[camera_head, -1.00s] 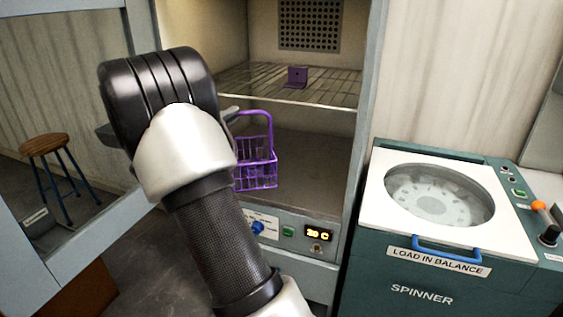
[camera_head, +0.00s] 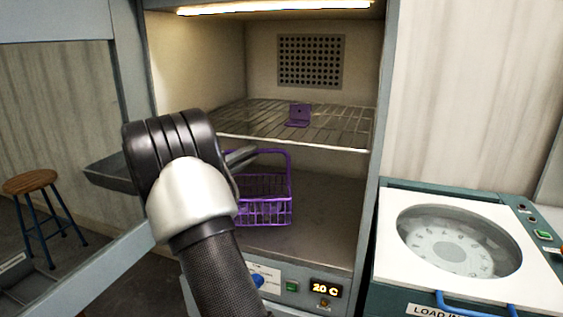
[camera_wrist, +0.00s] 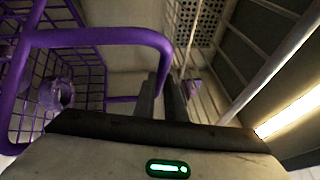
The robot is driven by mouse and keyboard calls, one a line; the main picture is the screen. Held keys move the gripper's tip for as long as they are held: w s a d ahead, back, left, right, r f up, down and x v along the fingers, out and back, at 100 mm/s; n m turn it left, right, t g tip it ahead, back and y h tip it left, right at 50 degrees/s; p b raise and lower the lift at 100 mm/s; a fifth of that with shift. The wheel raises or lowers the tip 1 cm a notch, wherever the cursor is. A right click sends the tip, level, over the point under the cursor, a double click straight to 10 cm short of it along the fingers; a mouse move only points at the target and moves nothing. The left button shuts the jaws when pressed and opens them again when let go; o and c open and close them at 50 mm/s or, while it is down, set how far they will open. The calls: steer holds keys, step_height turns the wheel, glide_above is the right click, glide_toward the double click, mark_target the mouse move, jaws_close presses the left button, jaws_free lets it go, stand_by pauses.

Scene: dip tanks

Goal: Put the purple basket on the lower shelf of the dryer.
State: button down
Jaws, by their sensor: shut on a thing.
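The purple wire basket (camera_head: 264,212) is at the open front of the dryer (camera_head: 366,200), below the wire rack. It also shows in the wrist view (camera_wrist: 82,40), where a small purple round thing (camera_wrist: 57,95) shows within its mesh. My gripper (camera_head: 244,156) is shut on the basket's handle, with the fingers (camera_wrist: 162,95) at the handle bar in the wrist view. The basket hangs roughly level in front of the lower shelf (camera_head: 320,205), a plain dark surface. My wrist hides its left side. I cannot tell whether its bottom touches the shelf.
A small purple bracket (camera_head: 299,116) stands on the upper wire rack (camera_head: 345,128). The dryer door (camera_head: 75,25) is open at left. A spinner (camera_head: 400,285) stands at right, and a stool (camera_head: 38,190) at far left. The lower shelf's right part looks clear.

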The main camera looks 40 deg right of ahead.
steer(key=shift+w+d+f+b, duration=0.2)
steer(key=shift+d+f, duration=0.35)
steer(key=shift+d, duration=1.75)
steer(key=shift+w+d+f+b, duration=0.1)
steer(key=shift+w+d+f, duration=0.3)
steer(key=shift+d, duration=1.85)
steer(key=shift+w+d+f+b, duration=0.15)
steer(key=shift+d+f, duration=0.5)
steer(key=shift+d, duration=1.65)
steer(key=shift+s+f, duration=0.1)
steer(key=shift+f, duration=0.05)
steer(key=c, duration=1.8)
jaws_free()
steer(key=shift+f, duration=0.1)
steer(key=shift+r, duration=0.2)
steer(key=a, duration=0.4)
steer(key=a+f, duration=0.1)
steer(key=a, duration=0.3)
steer(key=s+a+f, duration=0.1)
steer(key=a, duration=0.3)
